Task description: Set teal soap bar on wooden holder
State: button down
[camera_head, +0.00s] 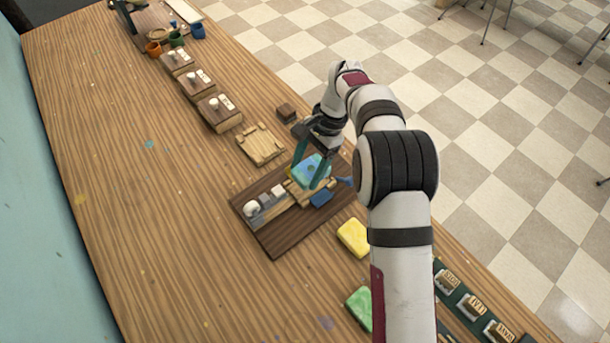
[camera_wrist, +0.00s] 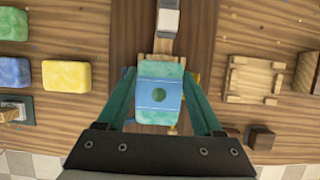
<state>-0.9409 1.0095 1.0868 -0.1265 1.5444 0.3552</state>
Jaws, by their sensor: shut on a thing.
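The teal soap bar (camera_head: 311,168) has a blue band with a dark green dot across it, clear in the wrist view (camera_wrist: 158,71). My gripper (camera_head: 307,178) is shut on it, one teal finger along each long side. The bar is over a pale wooden fixture (camera_head: 297,194) on a dark board; I cannot tell whether it touches the fixture. The slatted pale wooden holder (camera_head: 262,146) lies empty on the table, beyond the board, and is right of my gripper in the wrist view (camera_wrist: 252,80).
The dark board (camera_head: 278,241) also carries small white and grey pieces. A brown block (camera_head: 286,112) is near the holder. Yellow (camera_head: 353,237) and green (camera_head: 358,305) bars lie nearer me. Several wooden blocks with labels (camera_head: 220,113) stand beyond the holder. The table's left side is mostly clear.

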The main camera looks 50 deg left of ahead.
jog(key=w+d+r, duration=0.6)
jog(key=d, duration=0.3)
jog(key=a+m+t+y, duration=0.4)
jog(key=a+m+y, duration=0.1)
jog(key=a+m, duration=1.35)
jog(key=shift+n+h, duration=0.25)
jog(key=shift+h, duration=0.05)
jog(key=s+a+f, duration=0.2)
jog(key=a, duration=0.1)
jog(key=s+a+f, duration=0.2)
jog(key=a, duration=0.1)
jog(key=s+a+f, duration=0.2)
jog(key=a, duration=0.2)
jog(key=shift+s+a+f, duration=0.1)
jog(key=shift+s, duration=0.1)
jog(key=shift+s+a+f, duration=0.25)
jog(key=shift+s, duration=0.05)
jog(key=shift+f, duration=1.9)
jog(key=shift+f, duration=0.1)
